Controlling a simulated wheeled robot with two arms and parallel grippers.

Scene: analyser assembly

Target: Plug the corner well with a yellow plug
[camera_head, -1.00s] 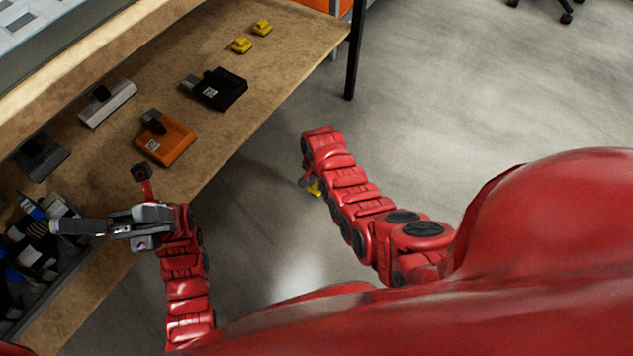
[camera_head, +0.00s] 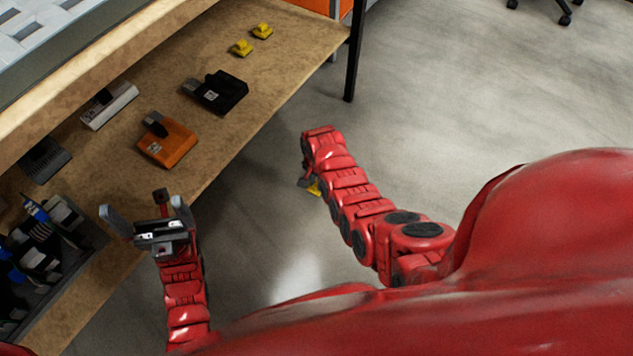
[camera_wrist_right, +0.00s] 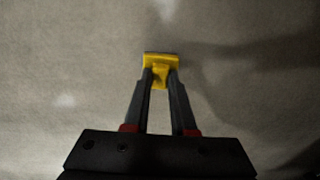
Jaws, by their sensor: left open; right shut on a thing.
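My right gripper (camera_wrist_right: 160,84) is shut on a yellow plug (camera_wrist_right: 161,64), held at its fingertips over the grey floor. In the head view a bit of this plug (camera_head: 314,188) shows below my right wrist, which hides most of that gripper. Two more yellow plugs, one nearer (camera_head: 242,48) and one farther (camera_head: 262,31), lie at the far end of the wooden shelf. My left gripper (camera_head: 146,214) is open and empty near the shelf's front edge, its fingers spread and pointing up in the picture. I cannot make out a corner well in these views.
The wooden shelf (camera_head: 290,60) holds an orange device (camera_head: 170,146), a black device (camera_head: 222,92), a white-grey device (camera_head: 110,106) and a dark grey one (camera_head: 45,160). A dark bin of mixed items (camera_head: 50,240) stands at lower left. A black table leg (camera_head: 354,50) rises at the shelf's right end. The floor right of it is open.

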